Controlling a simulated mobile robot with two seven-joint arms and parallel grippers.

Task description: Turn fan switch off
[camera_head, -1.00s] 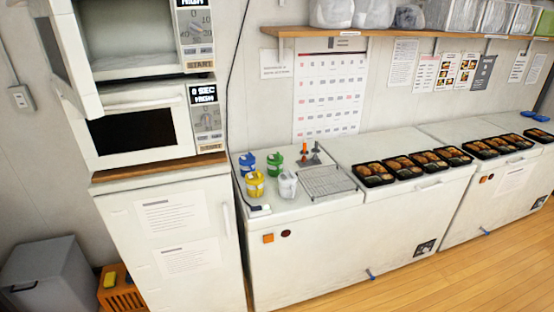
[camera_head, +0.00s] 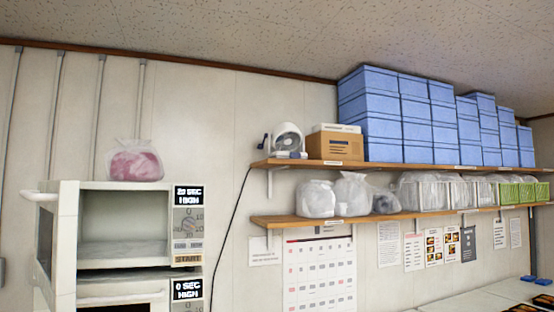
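A small white fan (camera_head: 288,139) with a dark centre stands at the left end of the upper wooden shelf (camera_head: 400,167). A dark blue part shows at its left side. Its switch is too small to make out. A black cord (camera_head: 231,215) runs from the left end of the shelf down the wall. Neither of my grippers is in view.
A cardboard box (camera_head: 335,146) stands right of the fan, then stacked blue boxes (camera_head: 385,115). An open microwave (camera_head: 125,225) stands at left, with a pink bag (camera_head: 134,160) on top.

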